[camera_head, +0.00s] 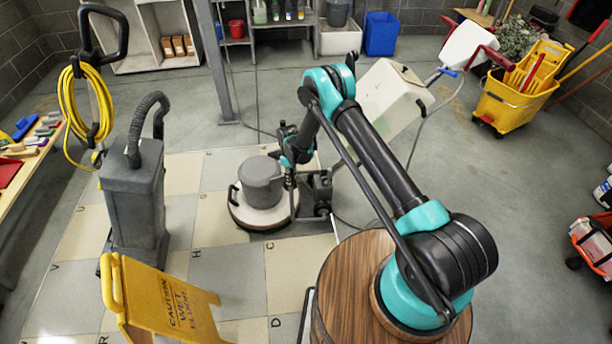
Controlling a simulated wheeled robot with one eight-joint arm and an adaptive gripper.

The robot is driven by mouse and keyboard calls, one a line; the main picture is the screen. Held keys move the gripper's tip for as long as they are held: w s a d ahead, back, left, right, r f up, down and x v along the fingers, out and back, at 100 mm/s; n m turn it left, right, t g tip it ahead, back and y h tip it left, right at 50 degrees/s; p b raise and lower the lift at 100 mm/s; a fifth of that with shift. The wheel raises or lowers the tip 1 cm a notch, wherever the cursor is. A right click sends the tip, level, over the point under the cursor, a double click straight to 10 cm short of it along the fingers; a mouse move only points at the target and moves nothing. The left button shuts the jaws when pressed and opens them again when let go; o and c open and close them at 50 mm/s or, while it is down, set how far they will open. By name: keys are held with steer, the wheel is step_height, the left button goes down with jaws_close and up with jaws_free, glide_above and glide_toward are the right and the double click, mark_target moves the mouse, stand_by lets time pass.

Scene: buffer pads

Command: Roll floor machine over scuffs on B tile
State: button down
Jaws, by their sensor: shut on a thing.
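The floor machine (261,183) has a grey motor housing on a round pale base and stands on the lettered tiles near the middle of the view. My gripper (289,158) is at its right side, shut on the floor machine; the exact grip point is small and partly hidden by my arm. The tiled floor (222,215) has cream and grey squares with small letters at their corners; I can make out H, C, V, R and D. I cannot pick out a B, and no scuffs are clear on the tiles in view.
A grey upright vacuum (136,200) stands left of the machine. A yellow wet-floor sign (168,303) stands at the front. A yellow mop bucket (510,103) is at the back right, and a blue bin (381,35) at the back. A cord runs behind the machine.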

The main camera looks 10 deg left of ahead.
steer(key=shift+s+a, duration=0.2)
steer(key=shift+a, duration=0.45)
steer(key=c, duration=1.3)
jaws_free()
steer(key=shift+a, duration=0.1)
steer(key=shift+o, duration=0.2)
step_height(320, 180, up, 12)
steer(key=shift+r, duration=0.1)
